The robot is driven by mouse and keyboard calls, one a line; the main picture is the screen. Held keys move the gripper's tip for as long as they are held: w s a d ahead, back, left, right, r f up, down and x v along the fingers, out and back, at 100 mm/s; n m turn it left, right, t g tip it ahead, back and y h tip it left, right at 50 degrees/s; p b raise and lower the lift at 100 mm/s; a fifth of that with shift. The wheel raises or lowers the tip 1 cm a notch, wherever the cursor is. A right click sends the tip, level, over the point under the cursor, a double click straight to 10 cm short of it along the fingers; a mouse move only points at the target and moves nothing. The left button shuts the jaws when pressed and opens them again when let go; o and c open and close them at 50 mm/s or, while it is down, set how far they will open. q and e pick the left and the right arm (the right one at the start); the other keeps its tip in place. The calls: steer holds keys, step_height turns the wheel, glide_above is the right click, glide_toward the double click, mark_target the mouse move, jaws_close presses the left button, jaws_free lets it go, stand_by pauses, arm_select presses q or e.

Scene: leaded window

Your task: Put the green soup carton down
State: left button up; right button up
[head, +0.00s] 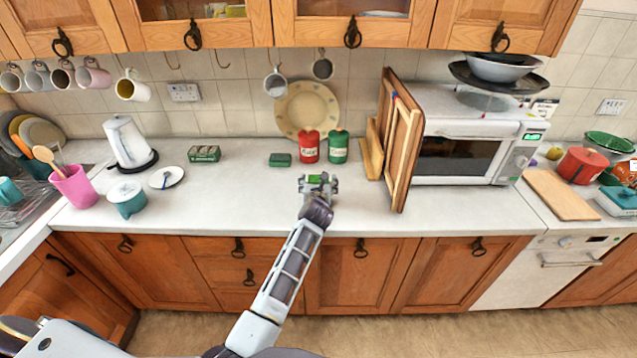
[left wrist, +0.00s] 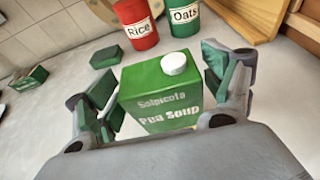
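The green soup carton (left wrist: 162,95), labelled Pea Soup with a white cap, is upright between the fingers of my left gripper (left wrist: 165,105). The fingers are spread on either side of it, with a narrow gap seen at each side. The carton's base is hidden, so its contact with the counter cannot be seen. In the head view, my left gripper (head: 318,186) is over the white counter (head: 250,195), and a small green part of the carton (head: 315,178) shows between its fingers. My right gripper is not in view.
Behind the gripper stand a red Rice tin (head: 309,147), a green Oats tin (head: 338,147) and a small green box (head: 280,160).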

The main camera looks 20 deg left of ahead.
arm_select(q)
steer(key=shift+s+r, duration=0.1)
steer(key=shift+r, duration=0.1)
stand_by(0.3)
steer(key=b+v, duration=0.1)
steer(key=v, duration=1)
steer(key=shift+s+r, duration=0.2)
steer(key=shift+s, duration=0.15)
